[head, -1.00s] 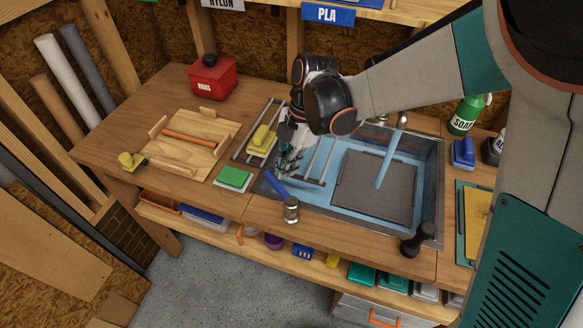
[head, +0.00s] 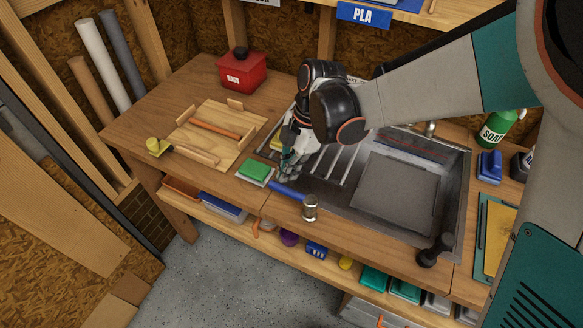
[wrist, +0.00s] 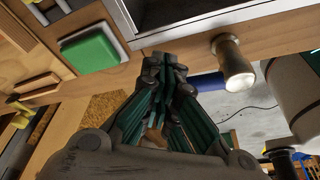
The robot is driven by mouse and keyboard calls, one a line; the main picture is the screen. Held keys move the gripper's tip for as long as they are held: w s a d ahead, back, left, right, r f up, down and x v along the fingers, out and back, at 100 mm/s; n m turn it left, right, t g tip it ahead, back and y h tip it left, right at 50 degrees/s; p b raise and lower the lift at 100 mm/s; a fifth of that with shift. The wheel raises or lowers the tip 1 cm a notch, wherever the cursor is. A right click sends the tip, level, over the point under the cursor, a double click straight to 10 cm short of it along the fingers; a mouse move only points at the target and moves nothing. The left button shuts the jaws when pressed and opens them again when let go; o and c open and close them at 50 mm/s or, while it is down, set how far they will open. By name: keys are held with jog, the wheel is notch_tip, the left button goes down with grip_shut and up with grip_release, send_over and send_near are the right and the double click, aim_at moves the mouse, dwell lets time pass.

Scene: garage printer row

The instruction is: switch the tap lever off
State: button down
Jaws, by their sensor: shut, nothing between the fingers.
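The tap lever is a blue handle (head: 287,191) on a metal post (head: 310,208) at the sink's front edge. It points left from the post, along the bench front. The wrist view shows the blue handle (wrist: 208,82) beside the metal post (wrist: 230,60). My gripper (head: 287,174) is shut and empty, just behind the handle's free end; I cannot tell whether they touch. In the wrist view my fingertips (wrist: 163,66) are left of the handle. The tap spout (head: 430,129) at the sink's back shows no water stream. The sink (head: 450,205) looks grey and drained.
A green sponge (head: 254,169) lies on a pale tray left of my gripper. A wooden tray (head: 212,139) and a red box (head: 241,72) are further left. A black knobbed post (head: 433,250) stands at the sink's front right. A green soap bottle (head: 497,127) is behind right.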

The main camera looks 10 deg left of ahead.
dwell(0.5)
jog(key=v, duration=1.2)
jog(key=c, duration=2.4)
grip_release()
jog(key=shift+s, duration=0.15)
